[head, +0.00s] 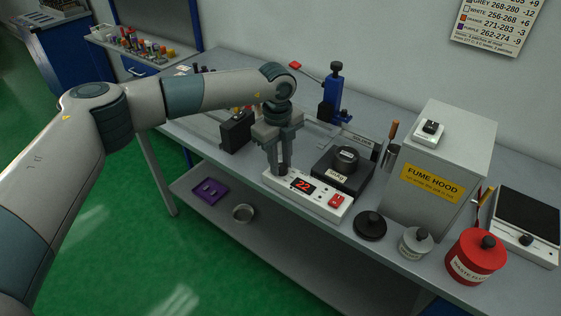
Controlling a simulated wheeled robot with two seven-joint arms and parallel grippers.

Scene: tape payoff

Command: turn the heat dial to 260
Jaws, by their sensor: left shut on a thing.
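A white control box (322,202) sits near the front edge of the bench. It has a display (302,186) reading 22 in red and a red switch (336,201) at its right end. My left gripper (283,170) points down at the box's left end and is shut on the heat dial there. The dial is mostly hidden by the fingers, so its setting cannot be read. My right gripper does not show in the head view.
A black heater block (336,171) with a round labelled pot (346,158) stands just behind the box. A black lid (370,226), a grey canister (415,242), a red waste pot (475,258) and the fume hood (432,180) stand to the right. A blue press (334,95) stands behind.

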